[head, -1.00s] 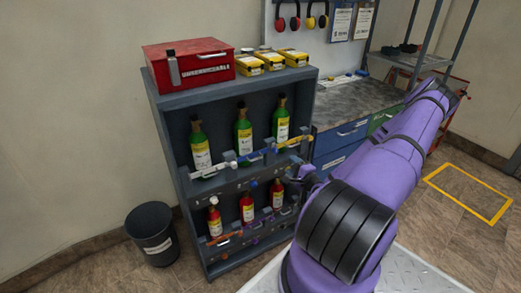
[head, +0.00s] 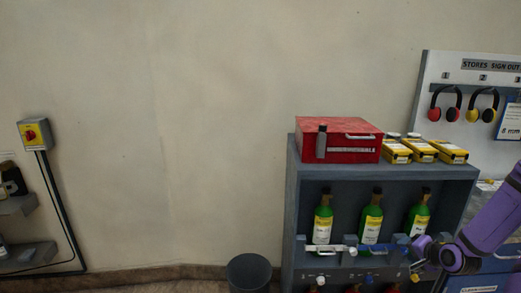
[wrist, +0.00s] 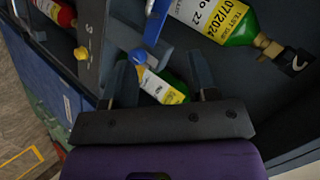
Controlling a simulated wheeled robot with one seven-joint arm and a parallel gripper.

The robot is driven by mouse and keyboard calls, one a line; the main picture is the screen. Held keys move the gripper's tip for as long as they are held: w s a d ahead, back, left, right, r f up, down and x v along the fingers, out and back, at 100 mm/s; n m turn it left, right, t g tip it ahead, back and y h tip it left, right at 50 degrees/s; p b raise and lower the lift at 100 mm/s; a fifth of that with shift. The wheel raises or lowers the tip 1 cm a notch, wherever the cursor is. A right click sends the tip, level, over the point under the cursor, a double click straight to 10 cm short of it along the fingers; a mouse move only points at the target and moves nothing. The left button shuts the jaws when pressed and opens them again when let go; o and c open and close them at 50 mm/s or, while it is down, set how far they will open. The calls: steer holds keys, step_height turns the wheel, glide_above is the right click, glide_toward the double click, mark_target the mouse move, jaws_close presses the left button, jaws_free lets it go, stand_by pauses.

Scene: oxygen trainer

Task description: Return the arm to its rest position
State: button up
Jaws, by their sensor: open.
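My gripper (wrist: 165,85) is open and empty in the wrist view, its two dark fingers apart in front of the cylinder rack. A green cylinder with a yellow and white label (wrist: 215,20) lies across the top of that view. Another labelled green cylinder (wrist: 162,88) shows between and beyond the fingers; I cannot tell that anything touches it. In the head view my purple arm (head: 490,225) reaches in from the right edge, with its end near the right side of the rack (head: 290,215).
Three green cylinders (head: 370,215) stand on the rack's upper shelf behind a rail with clasps. A red box (head: 350,145) and yellow cases (head: 425,150) sit on top. A dark bin (head: 248,272) stands to the left. The wall in the middle is bare.

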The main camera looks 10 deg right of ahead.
steer(key=a+r+n+g+h, duration=0.1)
steer(key=a+r+n+g, duration=0.15)
steer(key=a+r, duration=0.4)
steer(key=s+a+r+n+g+h, duration=0.1)
steer(key=a+r+n, duration=0.2)
steer(key=r, duration=0.7)
steer(key=a+r+n+g+h, duration=0.1)
steer(key=a+r+n, duration=0.25)
steer(key=r, duration=0.55)
steer(key=s+a+r+n+y, duration=0.1)
steer(key=s+a+r+n, duration=0.1)
steer(key=s+a+r, duration=0.4)
steer(key=s+a+r+n+g+y, duration=0.1)
steer(key=s+a+r+n+y, duration=0.1)
steer(key=s+a+r, duration=0.4)
steer(key=s+a, duration=0.5)
steer(key=s, duration=0.3)
steer(key=shift+s+r, duration=0.2)
steer(key=shift+r, duration=0.2)
